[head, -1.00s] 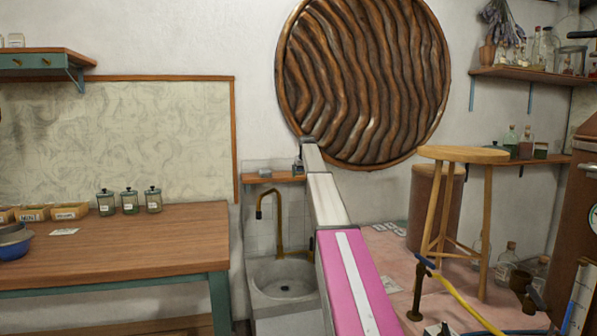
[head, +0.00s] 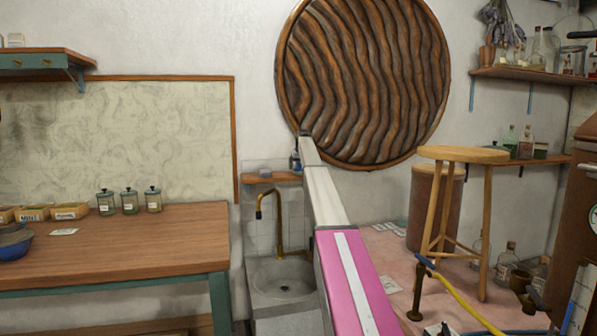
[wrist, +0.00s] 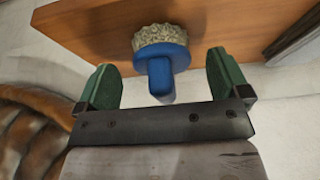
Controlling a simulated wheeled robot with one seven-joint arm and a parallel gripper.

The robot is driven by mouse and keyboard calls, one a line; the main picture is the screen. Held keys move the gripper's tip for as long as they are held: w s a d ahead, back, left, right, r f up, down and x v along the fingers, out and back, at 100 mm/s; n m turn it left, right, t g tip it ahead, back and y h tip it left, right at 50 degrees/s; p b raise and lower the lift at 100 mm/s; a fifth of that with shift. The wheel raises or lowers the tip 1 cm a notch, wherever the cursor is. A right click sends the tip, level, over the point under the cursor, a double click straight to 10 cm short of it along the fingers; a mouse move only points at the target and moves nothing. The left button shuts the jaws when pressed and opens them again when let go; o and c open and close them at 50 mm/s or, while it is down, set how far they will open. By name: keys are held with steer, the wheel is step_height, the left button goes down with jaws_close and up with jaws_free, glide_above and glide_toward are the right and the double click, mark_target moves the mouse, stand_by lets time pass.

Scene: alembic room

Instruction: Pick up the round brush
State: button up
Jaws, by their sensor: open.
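The round brush (wrist: 161,50) shows in the wrist view, with a blue body, a short blue handle and a ring of pale bristles. It is at a wooden shelf (wrist: 85,28). My gripper (wrist: 161,62) is open, with one green finger on each side of the brush and visible gaps between. The handle points toward the gripper's palm. I cannot tell exactly how deep the brush sits between the fingers. In the head view, my arm hides much of the gripper; a small blue item (head: 295,161) shows at the small wall shelf (head: 255,180), beside the arm's end.
A stone sink (head: 285,280) with a brass tap (head: 260,205) is below the small shelf. A large carved wooden disc (head: 365,75) hangs on the wall behind the arm. A wooden table (head: 120,250) is left, a stool (head: 463,155) right.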

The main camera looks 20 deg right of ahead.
mark_target(298, 166)
steer(key=w, duration=0.3)
steer(key=shift+w+f, duration=0.15)
steer(key=shift+f, duration=0.35)
steer(key=c, duration=1)
steer(key=shift+c, duration=0.2)
